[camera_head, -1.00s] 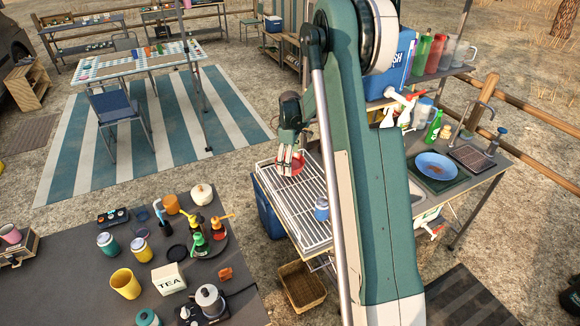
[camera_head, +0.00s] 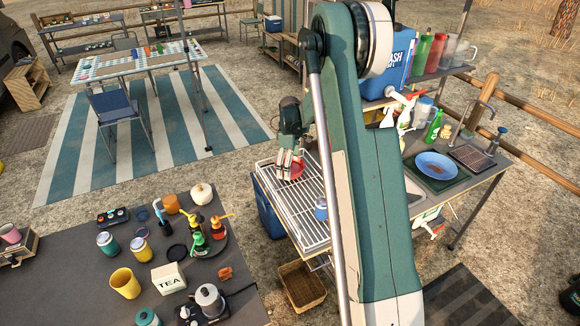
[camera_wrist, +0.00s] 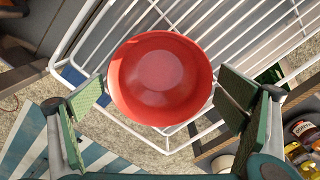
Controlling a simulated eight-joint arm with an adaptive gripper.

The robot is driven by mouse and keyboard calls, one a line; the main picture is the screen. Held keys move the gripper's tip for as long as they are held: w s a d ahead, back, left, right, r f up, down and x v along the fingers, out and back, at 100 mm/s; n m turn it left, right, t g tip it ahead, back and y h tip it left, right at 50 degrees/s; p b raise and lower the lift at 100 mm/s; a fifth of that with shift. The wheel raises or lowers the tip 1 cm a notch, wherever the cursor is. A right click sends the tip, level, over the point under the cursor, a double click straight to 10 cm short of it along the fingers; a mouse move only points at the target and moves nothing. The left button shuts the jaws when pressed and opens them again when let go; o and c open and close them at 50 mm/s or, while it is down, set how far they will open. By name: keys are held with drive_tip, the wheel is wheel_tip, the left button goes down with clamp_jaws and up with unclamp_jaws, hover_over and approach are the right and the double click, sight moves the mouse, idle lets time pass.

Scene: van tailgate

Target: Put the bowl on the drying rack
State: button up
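The red bowl (camera_wrist: 161,80) lies over the white wire drying rack (camera_wrist: 250,32), close to the rack's edge, in the wrist view. In the head view the bowl (camera_head: 296,171) is partly covered by my gripper (camera_head: 288,160), over the rack's (camera_head: 309,214) far part. My gripper (camera_wrist: 160,96) is open in the wrist view, one green-padded finger on each side of the bowl. Narrow gaps show between the pads and the bowl's rim. I cannot tell whether the bowl bears fully on the wires.
A blue plate (camera_head: 437,165) lies right of my arm near the tap. Bottles (camera_head: 404,118) stand behind it. Jars (camera_wrist: 300,152) show at the wrist view's lower right.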

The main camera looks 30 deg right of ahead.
drive_tip(key=shift+r, duration=0.15)
wheel_tip(320, 180, up, 12)
idle(0.8)
idle(0.4)
